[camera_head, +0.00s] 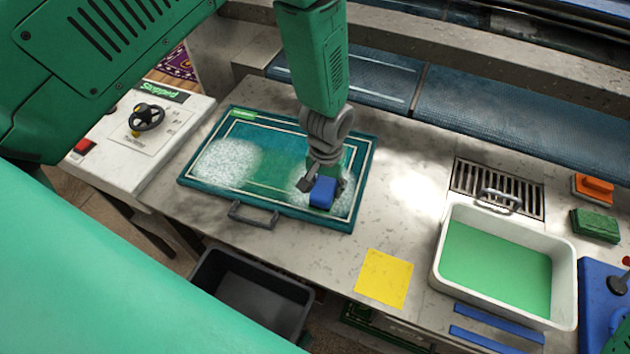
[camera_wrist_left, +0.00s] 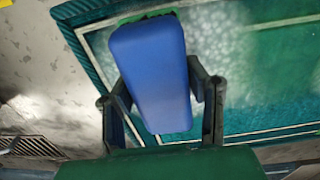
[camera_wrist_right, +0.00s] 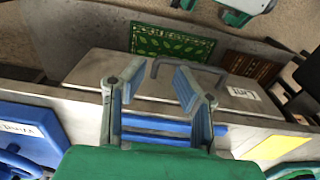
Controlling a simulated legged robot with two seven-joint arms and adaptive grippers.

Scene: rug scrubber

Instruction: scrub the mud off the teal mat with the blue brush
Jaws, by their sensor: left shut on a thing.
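The teal mat (camera_head: 270,202) with a pale border line lies on the counter, with a handle on its front edge. A white foamy patch (camera_head: 225,160) covers its left part, and more white shows around the brush. A greener, clearer area lies between them. No brown mud is distinguishable. My left gripper (camera_head: 321,184) is shut on the blue brush (camera_head: 323,193), over the right part of the mat. In the left wrist view the blue brush (camera_wrist_left: 153,75) sits between the fingers, hiding mat beneath; exact contact is unclear. My right gripper (camera_wrist_right: 152,88) is open and empty, away from the mat.
A white basin of green liquid (camera_head: 495,268) stands right, before a drain grate (camera_head: 497,188). A yellow cloth (camera_head: 384,278) lies near the front edge. A green sponge (camera_head: 596,224) and orange brush (camera_head: 593,188) are far right. A dark bin (camera_head: 252,292) is below the counter.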

